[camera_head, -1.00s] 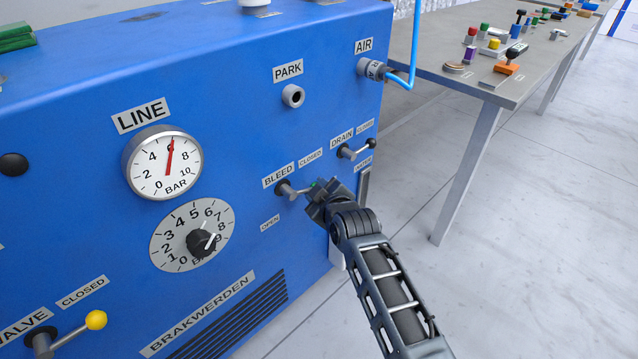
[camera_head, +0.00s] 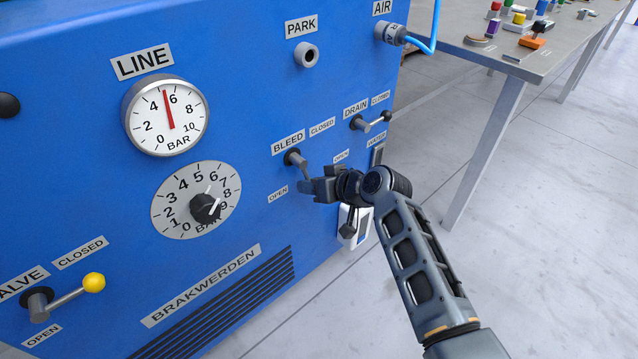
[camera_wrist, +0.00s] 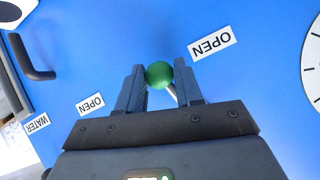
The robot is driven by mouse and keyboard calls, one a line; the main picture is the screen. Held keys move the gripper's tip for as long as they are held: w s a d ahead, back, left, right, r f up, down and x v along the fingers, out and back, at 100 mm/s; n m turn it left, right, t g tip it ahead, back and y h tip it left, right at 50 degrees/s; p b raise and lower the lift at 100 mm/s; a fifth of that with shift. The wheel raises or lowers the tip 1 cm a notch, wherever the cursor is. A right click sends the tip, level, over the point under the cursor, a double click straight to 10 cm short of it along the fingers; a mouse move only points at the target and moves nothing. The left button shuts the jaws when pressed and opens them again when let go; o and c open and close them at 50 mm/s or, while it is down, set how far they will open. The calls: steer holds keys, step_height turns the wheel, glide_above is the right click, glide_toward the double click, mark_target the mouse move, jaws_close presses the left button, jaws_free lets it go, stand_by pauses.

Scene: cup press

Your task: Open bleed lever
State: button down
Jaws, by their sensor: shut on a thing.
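The bleed lever (camera_head: 304,171) is a short grey arm on a dark hub, below the BLEED label on the blue panel. It points down and slightly right, away from the CLOSED label (camera_head: 322,127) and beside the OPEN label (camera_head: 278,194). My gripper (camera_head: 313,187) is at the lever's lower end and hides its tip in the head view. In the wrist view the lever's green knob (camera_wrist: 159,74) sits between the two fingers of my gripper (camera_wrist: 160,88), which is shut on it. The OPEN label (camera_wrist: 212,43) lies close by the right finger.
The drain lever (camera_head: 374,121) points right, up and right of my gripper. The LINE gauge (camera_head: 167,117) reads about 5 bar. A yellow-knobbed valve lever (camera_head: 72,294) is at lower left. A grey table (camera_head: 510,70) stands right of the panel; the floor before it is clear.

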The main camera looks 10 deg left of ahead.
steer(key=shift+s+a+r+m+g+y+b, duration=0.15)
steer(key=shift+a+r+m+g+y+b, duration=0.1)
steer(key=shift+m+g+y+b, duration=0.25)
stand_by(0.4)
steer(key=c, duration=1.1)
jaws_free()
steer(key=o, duration=0.3)
steer(key=shift+s+a+f, duration=0.1)
steer(key=shift+s+f, duration=0.1)
steer(key=shift+f, duration=0.1)
steer(key=shift+p+v, duration=1.45)
steer(key=shift+v, duration=2.45)
